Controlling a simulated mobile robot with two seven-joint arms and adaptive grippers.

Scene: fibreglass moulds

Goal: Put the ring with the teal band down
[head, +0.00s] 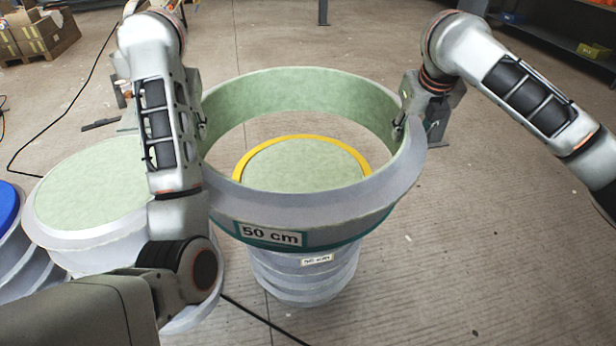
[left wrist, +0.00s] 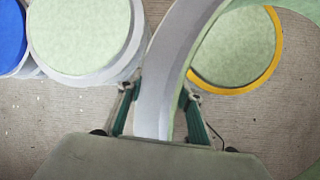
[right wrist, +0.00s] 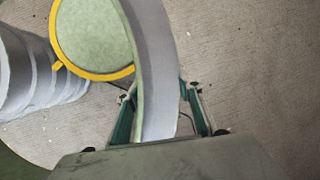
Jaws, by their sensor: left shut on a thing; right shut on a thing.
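The ring with the teal band (head: 300,213) is a large grey ring with a pale green inside, a teal band low on its outside and a "50 cm" label. My left gripper (head: 201,125) is shut on its left wall, and the wall also shows between the fingers in the left wrist view (left wrist: 155,95). My right gripper (head: 400,125) is shut on its right wall, seen also in the right wrist view (right wrist: 157,85). The ring is held level, above a stack with a yellow-rimmed green top (head: 305,165). The ring's front hides part of that stack.
The yellow-rimmed stack of grey moulds (head: 305,280) stands on the floor below the ring. Left of it is another green-topped grey mould (head: 95,185), then one with a blue top (head: 8,210). The floor (head: 480,220) to the right is clear. Boxes on a pallet (head: 40,35) and shelving (head: 560,30) stand at the back.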

